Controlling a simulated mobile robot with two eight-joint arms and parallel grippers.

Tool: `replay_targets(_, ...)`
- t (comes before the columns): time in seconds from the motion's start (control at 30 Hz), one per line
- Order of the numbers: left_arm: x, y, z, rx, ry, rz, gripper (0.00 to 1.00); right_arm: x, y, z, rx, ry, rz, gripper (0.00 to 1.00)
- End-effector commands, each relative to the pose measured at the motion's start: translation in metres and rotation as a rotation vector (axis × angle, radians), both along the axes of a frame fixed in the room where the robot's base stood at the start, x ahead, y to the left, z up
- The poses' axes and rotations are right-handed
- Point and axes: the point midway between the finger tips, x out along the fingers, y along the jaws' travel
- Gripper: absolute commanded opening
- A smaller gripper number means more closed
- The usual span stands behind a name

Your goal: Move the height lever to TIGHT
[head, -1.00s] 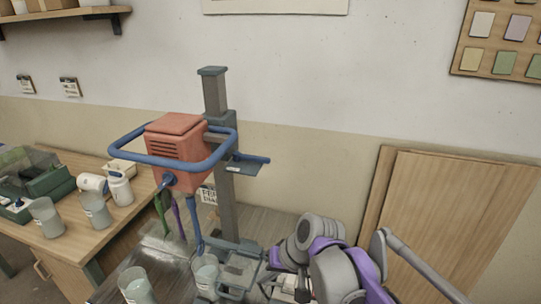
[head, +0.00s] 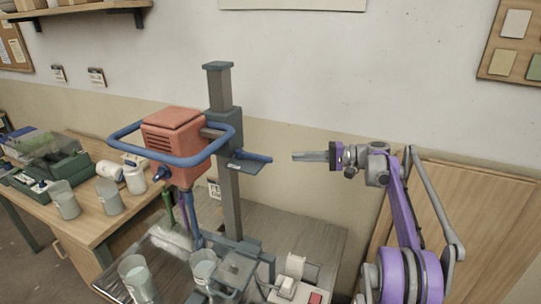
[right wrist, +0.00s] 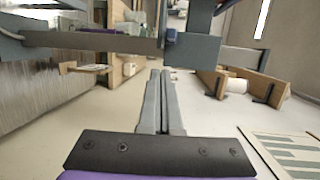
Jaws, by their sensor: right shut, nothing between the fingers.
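The height lever (head: 254,157) is a blue handle on the column of the mixer stand (head: 229,190), pointing right in the head view. A dark plate (head: 246,167) with a small white label sits just below it; I cannot read the label. My right gripper (head: 296,156) is raised to the right of the lever, its fingers pointing left toward the lever's end. In the head view a small gap shows between them. The shut, empty fingers also show in the right wrist view (right wrist: 160,75), with blue-grey stand parts ahead. My left gripper is not in view.
A red mixer head (head: 174,135) with a blue loop handle (head: 130,150) stands left of the column. A white box with a red switch (head: 316,297) lies at lower right.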

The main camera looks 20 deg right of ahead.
Motion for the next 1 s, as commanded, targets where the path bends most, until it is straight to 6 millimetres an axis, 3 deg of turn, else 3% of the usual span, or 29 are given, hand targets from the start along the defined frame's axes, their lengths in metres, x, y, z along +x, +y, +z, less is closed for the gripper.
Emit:
replay_targets(0.1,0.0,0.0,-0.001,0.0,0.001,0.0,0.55,0.0,-0.028,0.003,0.051,-0.048,-0.008,0.0)
replay_targets(0.2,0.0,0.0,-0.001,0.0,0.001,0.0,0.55,-0.001,-0.038,0.006,0.074,-0.071,-0.01,0.0)
replay_targets(0.57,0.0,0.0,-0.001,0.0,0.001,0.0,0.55,-0.001,-0.043,0.007,0.085,-0.082,-0.01,0.0)
replay_targets(0.77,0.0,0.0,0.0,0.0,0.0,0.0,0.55,0.004,-0.034,0.007,0.084,-0.081,-0.008,0.0)
replay_targets(1.0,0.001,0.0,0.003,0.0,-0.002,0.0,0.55,0.029,0.004,0.008,0.084,-0.081,-0.006,0.0)
